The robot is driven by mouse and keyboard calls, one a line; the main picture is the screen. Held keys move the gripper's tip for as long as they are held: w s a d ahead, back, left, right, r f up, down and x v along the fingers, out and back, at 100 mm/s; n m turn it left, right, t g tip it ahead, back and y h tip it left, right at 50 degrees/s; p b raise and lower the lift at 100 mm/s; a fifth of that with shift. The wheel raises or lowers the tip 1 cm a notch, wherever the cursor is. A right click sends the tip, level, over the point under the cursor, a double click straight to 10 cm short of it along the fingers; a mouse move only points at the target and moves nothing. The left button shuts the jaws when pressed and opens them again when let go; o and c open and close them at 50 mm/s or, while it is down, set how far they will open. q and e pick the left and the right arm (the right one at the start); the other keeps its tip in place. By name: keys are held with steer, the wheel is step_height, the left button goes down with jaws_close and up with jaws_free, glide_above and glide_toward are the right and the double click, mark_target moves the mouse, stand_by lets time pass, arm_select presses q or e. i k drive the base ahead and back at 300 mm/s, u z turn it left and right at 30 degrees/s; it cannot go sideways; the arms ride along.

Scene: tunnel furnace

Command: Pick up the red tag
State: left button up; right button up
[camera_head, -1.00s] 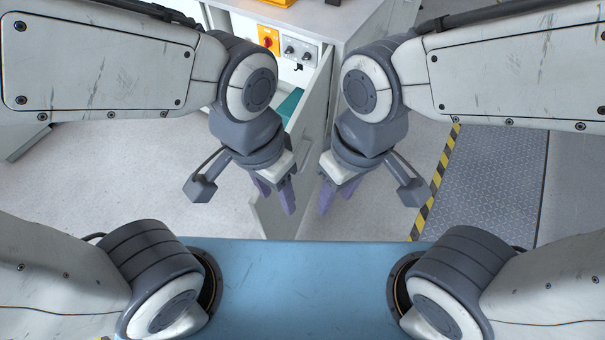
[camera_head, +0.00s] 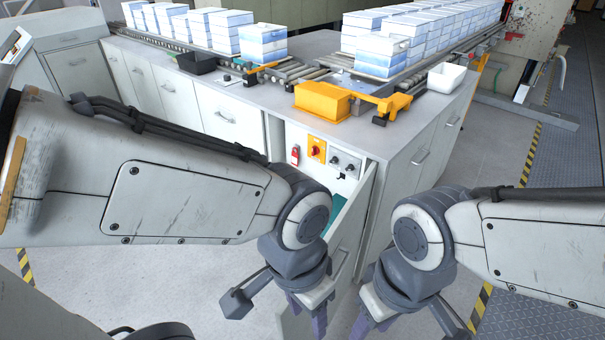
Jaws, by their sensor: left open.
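The red tag (camera_head: 295,154) is small and hangs on the white control panel (camera_head: 325,158) of the cabinet, left of an orange switch plate with a red knob (camera_head: 316,149). My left gripper (camera_head: 306,318) is open and empty, low in front of the cabinet, well below the tag and apart from it. My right gripper (camera_head: 373,324) is open and empty, to the right of the left one, also low and away from the tag. The tips of both grippers are close to the bottom edge of the view.
An open cabinet door (camera_head: 350,228) stands out behind my grippers, below the panel. The worktop (camera_head: 222,92) above holds a black tray (camera_head: 196,62), a yellow device (camera_head: 323,101), a white bin (camera_head: 447,77) and roller conveyors with stacked blue-white boxes (camera_head: 263,43).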

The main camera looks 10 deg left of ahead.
mark_target(294, 156)
steer(key=z, duration=0.05)
steer(key=k, duration=0.5)
steer(key=u, duration=1.4)
steer(key=i, duration=4.4)
steer(key=z, duration=3.5)
